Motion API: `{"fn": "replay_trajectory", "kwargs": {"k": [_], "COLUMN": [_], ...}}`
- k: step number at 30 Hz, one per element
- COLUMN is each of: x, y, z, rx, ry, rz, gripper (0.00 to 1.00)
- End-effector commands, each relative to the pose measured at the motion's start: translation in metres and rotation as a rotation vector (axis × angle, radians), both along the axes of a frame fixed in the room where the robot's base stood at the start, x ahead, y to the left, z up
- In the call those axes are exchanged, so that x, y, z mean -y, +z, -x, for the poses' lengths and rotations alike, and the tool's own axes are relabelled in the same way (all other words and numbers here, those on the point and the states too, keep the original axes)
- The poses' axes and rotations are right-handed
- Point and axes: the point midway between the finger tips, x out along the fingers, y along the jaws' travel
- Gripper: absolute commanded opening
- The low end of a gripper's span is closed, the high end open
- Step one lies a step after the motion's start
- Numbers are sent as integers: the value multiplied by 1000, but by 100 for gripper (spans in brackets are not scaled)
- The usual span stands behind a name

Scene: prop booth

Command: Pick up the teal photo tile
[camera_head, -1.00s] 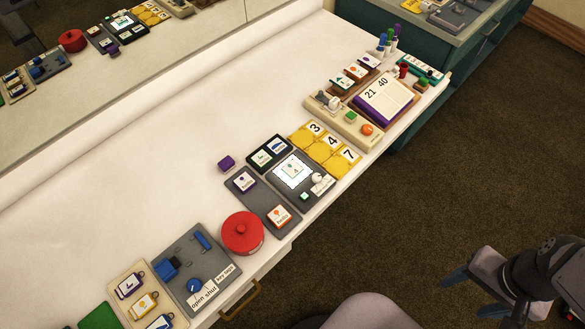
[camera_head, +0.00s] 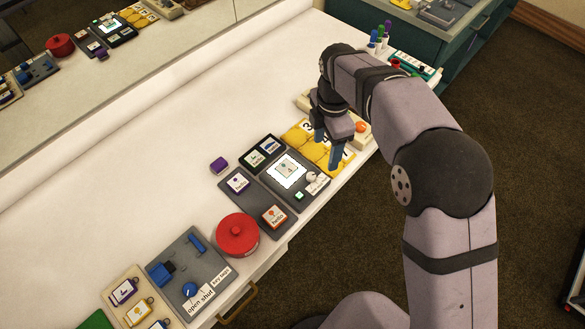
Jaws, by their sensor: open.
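A small dark tray (camera_head: 264,139) holds two picture tiles side by side. The left tile (camera_head: 254,158) has a green-teal edge and looks like the teal photo tile, but it is too small to be sure. The right tile (camera_head: 270,146) is blue-edged. My gripper (camera_head: 327,152) is open and empty, pointing down above the yellow number tiles (camera_head: 304,131), to the right of the dark tray. My arm hides the card stand behind it.
A grey device with a bright screen (camera_head: 287,169) lies between the dark tray and the table's front edge. The table's back is clear.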

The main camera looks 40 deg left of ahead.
Motion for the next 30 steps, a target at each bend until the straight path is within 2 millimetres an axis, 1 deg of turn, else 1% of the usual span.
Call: {"fn": "replay_trajectory", "kwargs": {"k": [1,3,6,9,15,22,28,30], "x": [-21,-42,-61,-71,-74,-74,-74,-75], "y": [-6,-10,-14,-16,-18,-35,-39,-43], "z": [15,31,48,58,61,61,61,61], "rx": [-1,-1,0,0,0,0,0,-2], "ry": [114,246,379,451,477,474,473,473], "rz": [2,0,-1,-2,-1,-1,-2,-1], "gripper": [61,61,61,61,61,61,61,61]}}
